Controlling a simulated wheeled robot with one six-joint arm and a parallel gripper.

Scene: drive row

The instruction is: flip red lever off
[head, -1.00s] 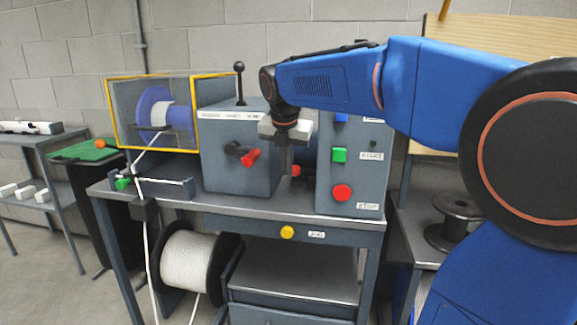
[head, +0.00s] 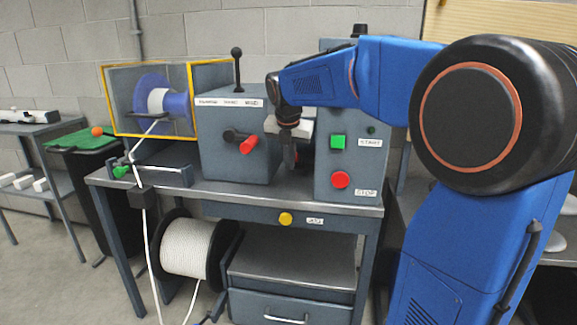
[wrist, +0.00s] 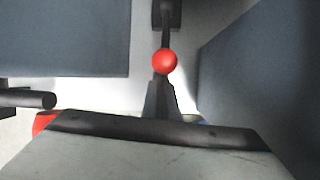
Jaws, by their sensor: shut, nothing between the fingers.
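A red ball on a dark lever arm (wrist: 164,61) shows in the wrist view, in the gap between two blue-grey housings. In the head view the ball is hidden behind my gripper. My gripper (head: 289,164) points down in that gap, shut and empty. In the wrist view its dark fingers (wrist: 161,85) end right by the ball; I cannot tell whether they touch it. A separate red handle (head: 249,145) on a black hub sticks out of the left housing's front, left of my gripper.
The control box (head: 345,181) with a green button (head: 338,142) and a red button (head: 340,180) stands close on the right. The left housing (head: 230,168) carries an upright black lever (head: 237,68). A yellow button (head: 285,219) is on the bench front.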

